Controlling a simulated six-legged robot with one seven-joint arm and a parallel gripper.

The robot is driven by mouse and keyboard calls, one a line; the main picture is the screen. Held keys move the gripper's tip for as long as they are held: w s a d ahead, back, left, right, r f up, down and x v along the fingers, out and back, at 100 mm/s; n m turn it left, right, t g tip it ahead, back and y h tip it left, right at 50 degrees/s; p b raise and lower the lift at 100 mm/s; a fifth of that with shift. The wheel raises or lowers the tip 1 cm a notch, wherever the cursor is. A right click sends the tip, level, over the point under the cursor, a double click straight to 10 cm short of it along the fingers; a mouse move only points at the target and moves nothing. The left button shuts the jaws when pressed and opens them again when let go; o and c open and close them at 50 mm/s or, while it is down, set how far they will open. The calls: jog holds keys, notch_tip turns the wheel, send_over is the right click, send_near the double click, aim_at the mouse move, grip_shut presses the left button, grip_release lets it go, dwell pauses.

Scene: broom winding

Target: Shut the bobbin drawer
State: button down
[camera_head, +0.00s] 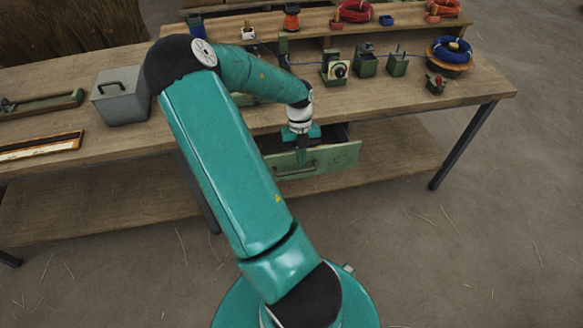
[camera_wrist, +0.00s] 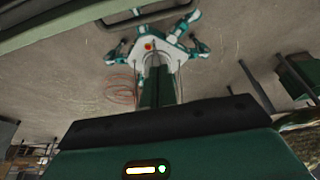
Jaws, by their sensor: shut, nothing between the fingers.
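The bobbin drawer (camera_head: 341,159) hangs under the workbench top with its green front pulled out toward me and a dark gap behind it. A dark bar handle runs across the front. My gripper (camera_head: 301,163) points down at the drawer front, near the handle, with its fingers shut and empty. I cannot tell whether it touches the drawer. In the wrist view the shut fingers (camera_wrist: 156,72) show as a narrow green column, and the drawer front with its handle (camera_wrist: 150,14) crosses the upper left. The drawer's contents are mostly hidden by my arm.
The workbench (camera_head: 420,100) carries a grey metal box (camera_head: 121,96), a dark-edged tray (camera_head: 40,146), small green fixtures (camera_head: 365,62) and a blue coil (camera_head: 452,49). A lower shelf (camera_head: 395,153) runs beneath. A table leg (camera_head: 463,146) stands right of the drawer. The floor before the bench is mostly clear.

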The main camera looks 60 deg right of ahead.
jog(key=s+a+f+m+t+y, duration=0.3)
jog(key=a+f+m+t+y, duration=0.2)
jog(key=a+f+t, duration=0.9)
jog(key=w+d+r+m+t+h, duration=0.1)
jog(key=w+d+m+t+h, duration=0.1)
jog(key=w, duration=0.5)
jog(key=w+d+r+m+t+h, duration=0.2)
jog(key=w+d+t+h, duration=0.1)
jog(key=w, duration=0.5)
jog(key=shift+w+d+r+t+h, duration=0.25)
jog(key=shift+t+h, duration=0.45)
jog(key=shift+h, duration=0.6)
jog(key=shift+s, duration=0.1)
